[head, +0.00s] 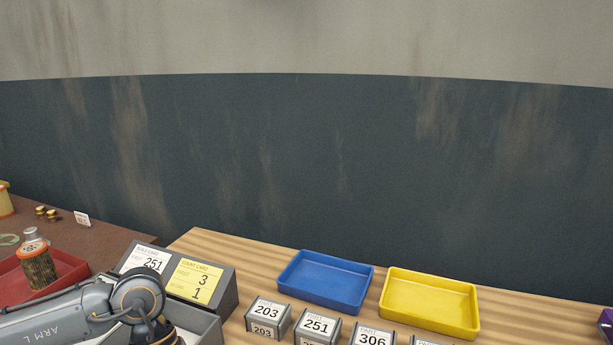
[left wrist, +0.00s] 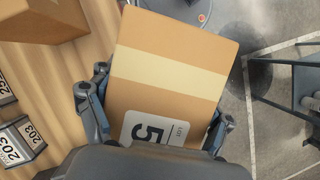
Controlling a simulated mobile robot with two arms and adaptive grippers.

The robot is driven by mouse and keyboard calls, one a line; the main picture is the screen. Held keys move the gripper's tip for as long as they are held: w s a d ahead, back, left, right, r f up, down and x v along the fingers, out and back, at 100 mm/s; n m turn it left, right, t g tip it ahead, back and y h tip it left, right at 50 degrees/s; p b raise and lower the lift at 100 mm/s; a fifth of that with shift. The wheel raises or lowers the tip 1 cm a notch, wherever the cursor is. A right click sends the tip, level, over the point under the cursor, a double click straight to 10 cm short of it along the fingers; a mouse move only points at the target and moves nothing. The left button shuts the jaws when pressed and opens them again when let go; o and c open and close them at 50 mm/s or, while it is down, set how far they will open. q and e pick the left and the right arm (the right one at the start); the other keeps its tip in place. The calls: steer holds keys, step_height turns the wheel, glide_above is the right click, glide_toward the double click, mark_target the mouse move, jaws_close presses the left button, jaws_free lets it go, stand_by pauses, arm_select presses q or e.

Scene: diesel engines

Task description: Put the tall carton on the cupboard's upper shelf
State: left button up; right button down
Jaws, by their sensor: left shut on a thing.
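A brown carton (left wrist: 165,90) with a pale tape band and a white label reading 5 is in the left wrist view. My left gripper (left wrist: 155,118) is shut on it, one finger on each side. Its far end reaches past the wooden table's edge over the grey floor in that view; its full height cannot be told. In the head view my left arm comes in at the bottom left, and its gripper and the carton do not show. My right gripper is in neither view. No cupboard or shelf can be made out.
Another brown box (left wrist: 40,18) stands on the wooden table. A blue tray (head: 325,282), a yellow tray (head: 430,302), a grey card stand (head: 228,290) and several numbered blocks (head: 268,318) are on the table. A red tray (head: 70,268) lies left. A blue-grey frame (left wrist: 300,80) stands on the floor.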

arm_select(q)
steer(key=shift+s+a+f+m+g+y, duration=0.15)
steer(key=shift+m+y, duration=0.3)
steer(key=shift+m, duration=0.75)
steer(key=shift+w+a+f+m+g+y, duration=0.1)
steer(key=shift+a+f+m+y, duration=0.3)
steer(key=shift+m, duration=0.8)
steer(key=shift+s+a+f+m+g+y, duration=0.1)
steer(key=shift+m+y, duration=0.45)
steer(key=shift+m, duration=0.65)
steer(key=shift+r, duration=0.1)
steer(key=shift+d, duration=0.15)
